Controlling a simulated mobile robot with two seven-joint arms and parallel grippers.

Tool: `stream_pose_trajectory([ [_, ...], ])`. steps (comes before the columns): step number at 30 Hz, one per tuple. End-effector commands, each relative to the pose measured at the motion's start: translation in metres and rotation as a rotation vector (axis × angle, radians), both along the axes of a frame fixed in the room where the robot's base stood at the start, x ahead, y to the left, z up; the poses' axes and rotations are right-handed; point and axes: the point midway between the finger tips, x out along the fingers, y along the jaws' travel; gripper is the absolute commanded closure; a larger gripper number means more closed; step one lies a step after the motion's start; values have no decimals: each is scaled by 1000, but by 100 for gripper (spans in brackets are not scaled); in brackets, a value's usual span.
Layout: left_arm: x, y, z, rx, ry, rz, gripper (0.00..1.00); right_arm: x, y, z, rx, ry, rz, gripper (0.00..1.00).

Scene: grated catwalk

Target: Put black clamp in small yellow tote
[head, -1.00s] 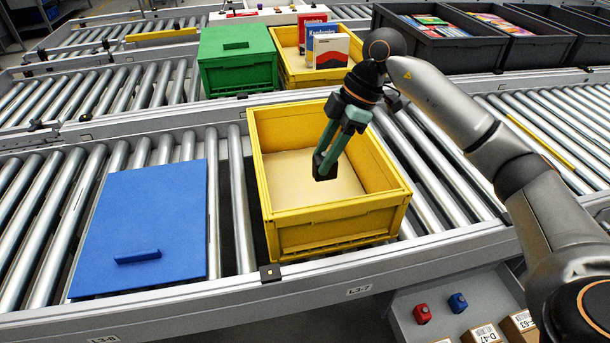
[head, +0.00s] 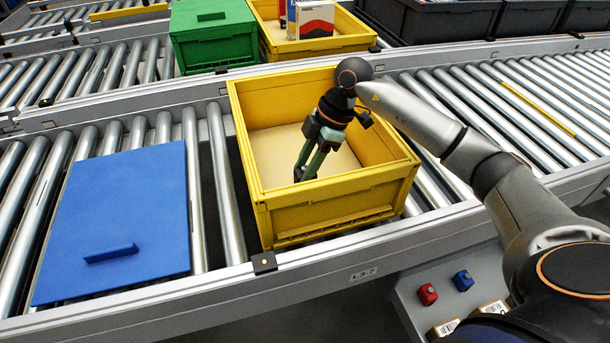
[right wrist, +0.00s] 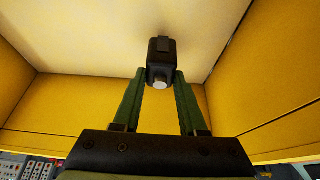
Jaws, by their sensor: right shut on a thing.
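The small yellow tote (head: 330,215) stands open on the near roller conveyor, with a pale, bare floor inside. My right gripper (head: 304,170) reaches down into it, below the rim. In the right wrist view, the green fingers are shut on the black clamp (right wrist: 161,52), a small dark block with a pale round end between the fingertips. The tote's pale floor lies behind it there; I cannot tell whether the clamp touches it. In the head view the clamp is mostly hidden at the fingertips. My left gripper is out of view.
A blue lid (head: 120,220) with a handle lies on the rollers left of the tote. Behind are a green crate (head: 213,40), another yellow tote (head: 345,42) holding boxes, and dark bins (head: 440,20). Red (head: 427,294) and blue (head: 463,281) buttons sit in front of the conveyor.

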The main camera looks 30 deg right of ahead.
Motion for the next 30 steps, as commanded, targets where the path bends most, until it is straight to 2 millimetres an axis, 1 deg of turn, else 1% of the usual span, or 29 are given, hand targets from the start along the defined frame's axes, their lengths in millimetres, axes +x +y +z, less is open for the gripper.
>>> stream_pose_trajectory([
  [1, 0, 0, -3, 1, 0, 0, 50, -1, 0, -11, 0, 4, 1, 100],
  [4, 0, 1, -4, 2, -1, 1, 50, 0, 0, -21, -1, 2, -1, 100],
  [14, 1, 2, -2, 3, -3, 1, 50, 0, 0, -23, -1, 1, 0, 100],
  [15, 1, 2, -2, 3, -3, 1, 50, 0, 0, -23, -1, 1, 0, 54],
  [22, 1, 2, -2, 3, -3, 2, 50, 0, 0, -23, -1, 0, 0, 29],
  [30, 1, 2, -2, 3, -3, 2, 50, 0, 0, -21, -1, 0, 1, 29],
])
